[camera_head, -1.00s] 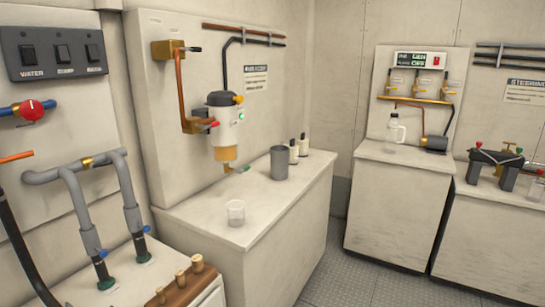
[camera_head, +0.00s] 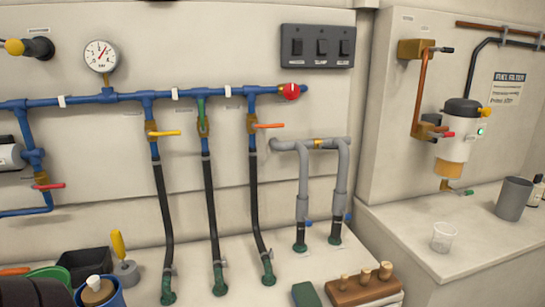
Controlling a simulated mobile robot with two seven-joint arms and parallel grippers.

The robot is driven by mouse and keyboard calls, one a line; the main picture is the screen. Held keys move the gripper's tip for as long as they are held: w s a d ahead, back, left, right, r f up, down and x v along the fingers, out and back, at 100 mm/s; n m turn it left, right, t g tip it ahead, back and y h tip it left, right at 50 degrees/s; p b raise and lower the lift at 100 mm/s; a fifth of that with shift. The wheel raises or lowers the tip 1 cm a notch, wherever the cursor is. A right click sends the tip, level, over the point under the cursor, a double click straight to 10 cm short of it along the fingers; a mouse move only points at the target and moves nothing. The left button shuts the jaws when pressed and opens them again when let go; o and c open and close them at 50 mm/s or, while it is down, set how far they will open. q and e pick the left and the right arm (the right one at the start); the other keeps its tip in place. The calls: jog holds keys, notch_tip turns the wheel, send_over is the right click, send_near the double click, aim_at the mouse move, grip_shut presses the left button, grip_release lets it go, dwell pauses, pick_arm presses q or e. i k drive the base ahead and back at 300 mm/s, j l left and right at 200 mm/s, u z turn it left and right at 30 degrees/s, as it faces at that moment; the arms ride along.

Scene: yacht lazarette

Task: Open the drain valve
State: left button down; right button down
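The fuel filter (camera_head: 456,140) is on the right wall panel, with a white body, black cap and amber bowl. A clear cup (camera_head: 443,237) stands on the counter below and a little left of the valve. Neither of my grippers is in view.
A grey canister (camera_head: 513,198) stands right of the valve. The left wall carries blue pipes (camera_head: 110,97) with a gauge, several levered valves and black hoses. A wooden plug block (camera_head: 362,288) and tubs (camera_head: 100,290) sit on the lower counter.

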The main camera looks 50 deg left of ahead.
aim_at(34, 186)
jog(key=u, duration=2.8)
